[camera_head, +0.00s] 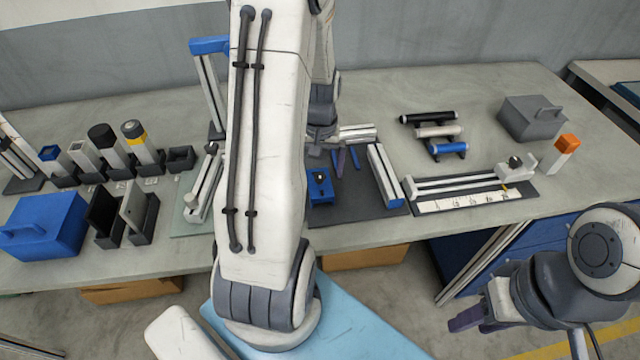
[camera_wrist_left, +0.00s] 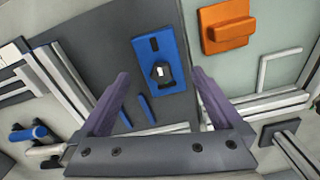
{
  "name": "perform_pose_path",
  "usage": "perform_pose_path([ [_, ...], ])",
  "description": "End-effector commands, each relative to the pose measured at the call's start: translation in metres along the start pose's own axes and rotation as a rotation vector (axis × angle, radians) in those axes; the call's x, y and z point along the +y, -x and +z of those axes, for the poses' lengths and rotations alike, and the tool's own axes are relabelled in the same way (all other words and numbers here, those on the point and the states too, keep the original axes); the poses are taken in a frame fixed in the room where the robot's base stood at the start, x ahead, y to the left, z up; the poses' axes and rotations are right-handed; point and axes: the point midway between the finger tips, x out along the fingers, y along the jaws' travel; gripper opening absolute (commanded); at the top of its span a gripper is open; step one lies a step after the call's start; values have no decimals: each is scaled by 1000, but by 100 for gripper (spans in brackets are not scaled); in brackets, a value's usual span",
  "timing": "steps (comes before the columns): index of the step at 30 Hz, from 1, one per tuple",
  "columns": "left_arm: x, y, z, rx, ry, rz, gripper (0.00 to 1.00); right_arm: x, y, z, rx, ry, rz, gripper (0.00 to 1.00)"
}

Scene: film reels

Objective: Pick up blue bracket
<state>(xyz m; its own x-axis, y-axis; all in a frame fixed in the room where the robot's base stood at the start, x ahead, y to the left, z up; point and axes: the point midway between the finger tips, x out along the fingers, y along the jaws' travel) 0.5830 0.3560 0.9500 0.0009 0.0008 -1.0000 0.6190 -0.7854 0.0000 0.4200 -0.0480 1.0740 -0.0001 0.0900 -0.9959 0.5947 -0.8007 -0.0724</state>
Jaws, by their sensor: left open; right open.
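The blue bracket (camera_head: 320,186) lies on a dark grey mat in the middle of the table, just right of my left arm. It looks like a flat blue plate with a dark knob on it. In the left wrist view the blue bracket (camera_wrist_left: 152,47) shows ahead of and between the purple fingers. My left gripper (camera_wrist_left: 160,76) is open and empty above the mat; in the head view my arm hides much of it. My right gripper (camera_head: 522,332) is open and empty at the lower right, off the table's front edge.
Pale rails (camera_head: 386,174) and thin blue strips (camera_wrist_left: 147,108) lie near the bracket. An orange block (camera_wrist_left: 228,30) sits on a pale green mat. A blue box (camera_head: 45,228) stands left, a grey box (camera_head: 532,120) right.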

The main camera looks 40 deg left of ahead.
Motion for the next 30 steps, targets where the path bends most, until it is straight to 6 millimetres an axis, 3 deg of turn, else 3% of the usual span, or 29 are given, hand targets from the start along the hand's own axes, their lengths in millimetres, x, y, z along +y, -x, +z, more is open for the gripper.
perform_pose_path([
  [6,-2,-31,0,-6,0,-1,100,0,6,0,0,0,0,41],
  [15,-2,-37,0,-1,0,0,100,0,5,0,0,0,0,41],
  [17,-2,-37,0,-1,0,0,81,0,5,0,0,0,0,41],
  [23,-2,-37,0,-1,0,0,4,0,5,0,0,0,0,41],
  [30,-2,-36,-1,0,0,0,3,0,5,0,0,0,0,41],
])
